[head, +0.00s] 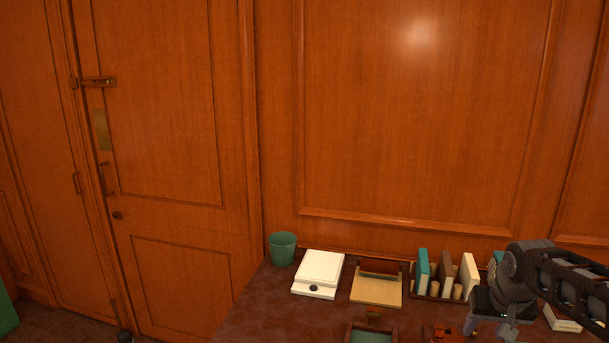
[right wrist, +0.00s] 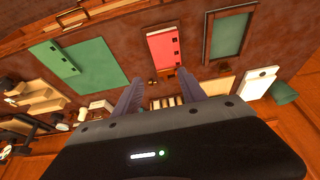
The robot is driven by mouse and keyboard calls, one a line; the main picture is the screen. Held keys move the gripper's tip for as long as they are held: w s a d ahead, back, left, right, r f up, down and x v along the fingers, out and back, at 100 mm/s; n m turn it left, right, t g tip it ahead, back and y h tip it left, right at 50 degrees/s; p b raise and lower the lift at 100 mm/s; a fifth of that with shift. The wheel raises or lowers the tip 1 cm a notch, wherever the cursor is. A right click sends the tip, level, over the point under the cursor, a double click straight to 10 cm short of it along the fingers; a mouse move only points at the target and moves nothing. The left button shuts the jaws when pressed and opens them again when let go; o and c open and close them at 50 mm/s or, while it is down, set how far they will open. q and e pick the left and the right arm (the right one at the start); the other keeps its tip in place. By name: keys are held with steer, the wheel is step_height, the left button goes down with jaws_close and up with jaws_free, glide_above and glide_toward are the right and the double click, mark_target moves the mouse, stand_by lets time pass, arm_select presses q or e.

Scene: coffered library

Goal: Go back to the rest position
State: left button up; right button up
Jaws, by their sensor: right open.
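My right gripper (right wrist: 158,90) is open, with two ridged grey fingers spread apart and nothing between them in the right wrist view. In the head view my right gripper (head: 490,328) hangs over the right part of the dark reddish desk (head: 255,315), with my arm coming in from the right edge. The lower part of the gripper runs near the bottom of the picture. My left gripper is outside both views.
On the desk stand a green cup (head: 283,248), a white flat device (head: 320,272), a wooden stand (head: 376,290) and a rack with upright books (head: 445,275). A red panel (right wrist: 163,45) and green mats (right wrist: 105,65) show in the wrist view. A wood-panelled door (head: 160,130) is at left.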

steer(key=s+a+f+g+y, duration=0.1)
steer(key=s+a+f, duration=0.1)
steer(key=a+f, duration=0.55)
steer(key=s+a+f+n+y, duration=0.15)
steer(key=a+f, duration=0.25)
steer(key=f, duration=0.6)
steer(key=s+a+f+g+y, duration=0.1)
steer(key=a+f, duration=0.4)
steer(key=f, duration=0.4)
steer(key=s+a+f+g+y+b, duration=0.1)
steer(key=s+a+f, duration=0.45)
steer(key=s, duration=0.25)
steer(key=s+a+f+m, duration=0.1)
steer(key=s+a+f, duration=0.3)
steer(key=s+f, duration=0.3)
steer(key=s+a+f+g+y+b, duration=0.1)
steer(key=s+a+f, duration=0.35)
steer(key=s, duration=0.45)
arm_select(q)
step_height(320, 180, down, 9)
steer(key=b, duration=0.8)
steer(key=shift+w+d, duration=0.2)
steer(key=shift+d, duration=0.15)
arm_select(e)
steer(key=w+a+f+n, duration=0.1)
steer(key=w+a+f, duration=0.2)
steer(key=w+f, duration=0.1)
steer(key=shift+x, duration=0.85)
